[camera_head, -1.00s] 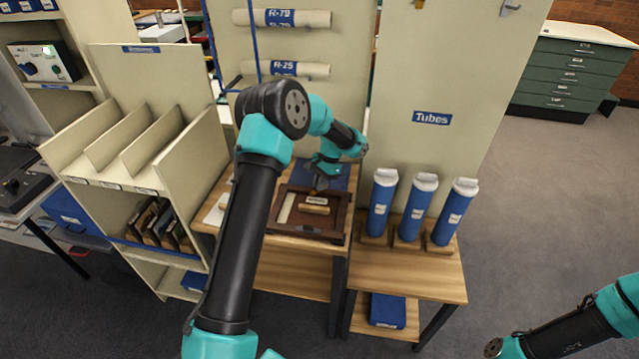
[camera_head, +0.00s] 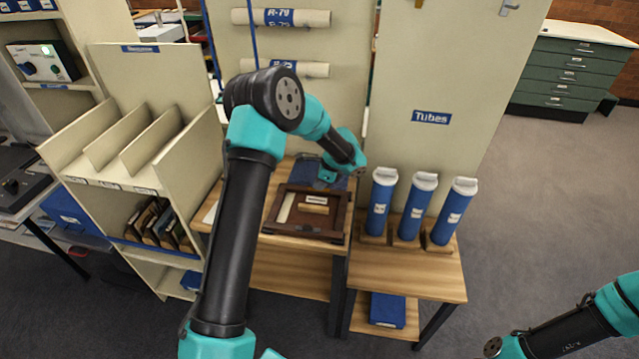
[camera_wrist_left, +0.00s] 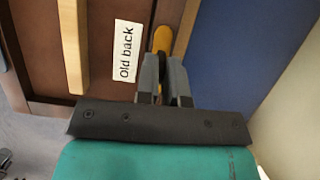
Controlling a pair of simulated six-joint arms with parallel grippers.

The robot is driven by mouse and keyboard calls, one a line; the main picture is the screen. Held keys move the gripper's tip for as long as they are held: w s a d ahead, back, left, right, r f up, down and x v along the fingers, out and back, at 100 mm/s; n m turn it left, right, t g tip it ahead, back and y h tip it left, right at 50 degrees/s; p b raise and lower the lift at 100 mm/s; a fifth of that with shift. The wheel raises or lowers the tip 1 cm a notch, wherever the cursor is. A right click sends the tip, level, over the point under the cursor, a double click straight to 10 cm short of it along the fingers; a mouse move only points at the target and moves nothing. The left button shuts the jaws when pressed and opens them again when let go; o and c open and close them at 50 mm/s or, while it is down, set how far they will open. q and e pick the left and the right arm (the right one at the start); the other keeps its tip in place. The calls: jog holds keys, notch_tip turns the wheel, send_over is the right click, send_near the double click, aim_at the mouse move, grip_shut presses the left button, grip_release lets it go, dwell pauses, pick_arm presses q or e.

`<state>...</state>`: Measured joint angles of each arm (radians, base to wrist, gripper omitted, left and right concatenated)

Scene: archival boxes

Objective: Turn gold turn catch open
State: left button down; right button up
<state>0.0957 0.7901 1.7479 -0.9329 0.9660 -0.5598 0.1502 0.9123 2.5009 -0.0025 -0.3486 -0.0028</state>
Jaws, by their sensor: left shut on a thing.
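A dark brown wooden frame (camera_head: 338,220) with a brown back panel lies on the wooden table. The panel bears a pale wooden strip (camera_wrist_left: 74,45) and a white "Old back" label (camera_wrist_left: 125,52). The gold turn catch (camera_wrist_left: 162,40) shows in the left wrist view beside the label, at the frame's edge by a blue surface. My left gripper (camera_wrist_left: 164,72) is shut on the catch, its grey fingers at the catch's near end. In the head view the left gripper (camera_head: 326,182) is at the frame's far edge, its fingertips mostly hidden. My right gripper is out of view.
Several blue tubes (camera_head: 414,209) with white caps stand in wooden holders right of the frame. A cream divided rack (camera_head: 205,150) stands to the left. A blue mat (camera_head: 304,172) lies behind the frame. A tall cream panel (camera_head: 440,60) rises behind the tubes.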

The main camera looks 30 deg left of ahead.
pick_arm(q)
jog(key=shift+m, duration=0.3)
jog(key=c, duration=1.2)
grip_release()
jog(key=shift+c, duration=0.2)
jog(key=v, duration=1.7)
jog(key=shift+d, duration=0.3)
jog(key=shift+s+r, duration=0.1)
